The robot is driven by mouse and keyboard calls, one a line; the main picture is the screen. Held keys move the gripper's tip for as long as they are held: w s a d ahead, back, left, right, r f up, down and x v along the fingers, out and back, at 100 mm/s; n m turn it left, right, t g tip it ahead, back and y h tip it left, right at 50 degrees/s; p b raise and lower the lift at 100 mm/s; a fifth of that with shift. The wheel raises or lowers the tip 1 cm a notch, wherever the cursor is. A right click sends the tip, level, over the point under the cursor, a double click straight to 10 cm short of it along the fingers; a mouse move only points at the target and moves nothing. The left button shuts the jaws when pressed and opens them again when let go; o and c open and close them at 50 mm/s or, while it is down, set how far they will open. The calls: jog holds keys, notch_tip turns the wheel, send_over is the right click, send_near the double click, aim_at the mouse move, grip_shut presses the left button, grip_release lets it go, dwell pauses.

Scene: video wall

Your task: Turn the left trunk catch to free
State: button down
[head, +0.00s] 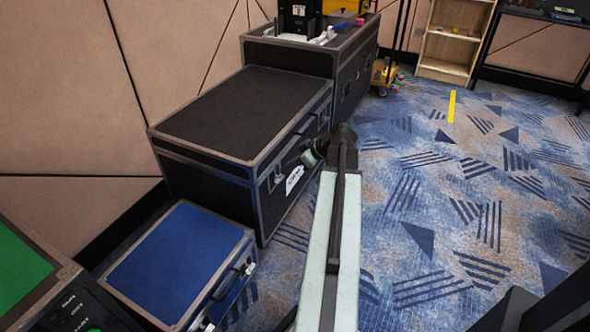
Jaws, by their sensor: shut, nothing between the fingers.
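The black trunk (240,110) with metal edging stands against the wall, lid down. Its left catch (278,173) is a small metal fitting on the front face, just below the lid seam; it is too small to tell which way it is turned. Another catch (323,122) sits farther along the same face, near the far corner. My arm reaches forward along the trunk's front. My gripper (311,153) is at the arm's far end, pointing left toward the trunk face, to the right of the left catch and apart from it. Its fingers look shut and empty.
A white label (294,180) is on the trunk front. A blue-topped case (178,262) stands nearer, with a green-topped box (20,265) at the lower left. A taller black case (350,68) stands behind the trunk. Patterned carpet (450,210) to the right is open.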

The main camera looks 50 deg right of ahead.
aim_at(277, 181)
jog(key=w+f+b, duration=0.1)
jog(key=f+b, duration=0.1)
jog(key=w+f+b, duration=0.1)
jog(key=f+b, duration=0.1)
jog(key=f, duration=0.1)
jog(key=w+a+f+b, duration=0.1)
jog(key=f+b, duration=0.1)
jog(key=f, duration=0.1)
jog(key=shift+w, duration=0.25)
jog(key=shift+r, duration=0.1)
jog(key=shift+d, duration=0.1)
